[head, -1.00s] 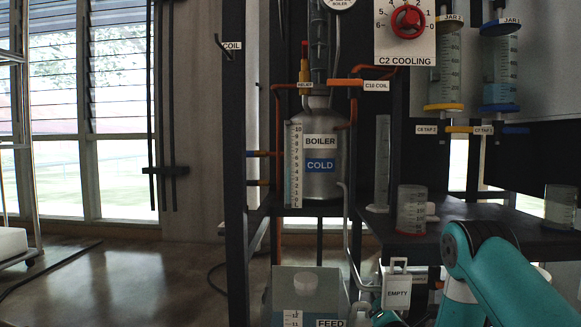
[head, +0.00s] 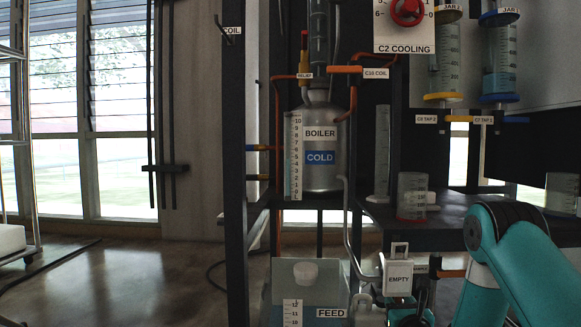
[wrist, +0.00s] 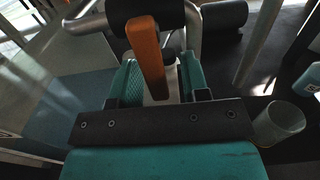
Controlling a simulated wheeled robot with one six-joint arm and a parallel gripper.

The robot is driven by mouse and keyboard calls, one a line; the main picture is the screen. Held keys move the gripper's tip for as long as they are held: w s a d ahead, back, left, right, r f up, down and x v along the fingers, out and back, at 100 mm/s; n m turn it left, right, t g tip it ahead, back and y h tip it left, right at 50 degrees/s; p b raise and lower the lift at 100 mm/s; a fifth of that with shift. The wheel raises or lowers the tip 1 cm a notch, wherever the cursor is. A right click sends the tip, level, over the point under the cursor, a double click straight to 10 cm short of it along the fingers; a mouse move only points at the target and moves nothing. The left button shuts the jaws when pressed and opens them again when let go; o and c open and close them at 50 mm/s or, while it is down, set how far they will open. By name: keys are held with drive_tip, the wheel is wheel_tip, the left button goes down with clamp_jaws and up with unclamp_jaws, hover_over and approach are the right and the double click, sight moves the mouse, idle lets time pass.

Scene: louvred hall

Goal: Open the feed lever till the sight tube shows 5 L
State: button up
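The steel boiler (head: 322,172) stands on the rack in the head view, marked COLD. Its sight tube (head: 296,160) is on its left side with a 0 to 10 L scale; I cannot make out a liquid level. The feed tank (head: 272,285), labelled FEED, is below it. In the wrist view an orange lever (wrist: 147,55) stands between the teal fingers of my gripper (wrist: 160,82). The fingers look apart, with a gap beside the lever; contact is not clear. In the head view my gripper (head: 405,314) is low, below the EMPTY tag, and partly hidden.
The EMPTY tag (head: 398,279) hangs close above my gripper. A beaker (head: 412,196) and a measuring cylinder (head: 382,150) stand on the dark shelf (head: 460,212). In the wrist view a clear beaker (wrist: 278,124) is at the right. Pipes run beside the boiler.

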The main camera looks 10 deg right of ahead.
drive_tip(key=shift+o, duration=0.2)
drive_tip(key=shift+a, duration=0.1)
drive_tip(key=shift+s+f, duration=0.1)
drive_tip(key=shift+f, duration=0.05)
drive_tip(key=b+v, duration=0.7)
drive_tip(key=b, duration=0.3)
drive_tip(key=shift+a+b, duration=0.15)
drive_tip(key=shift+b, duration=0.15)
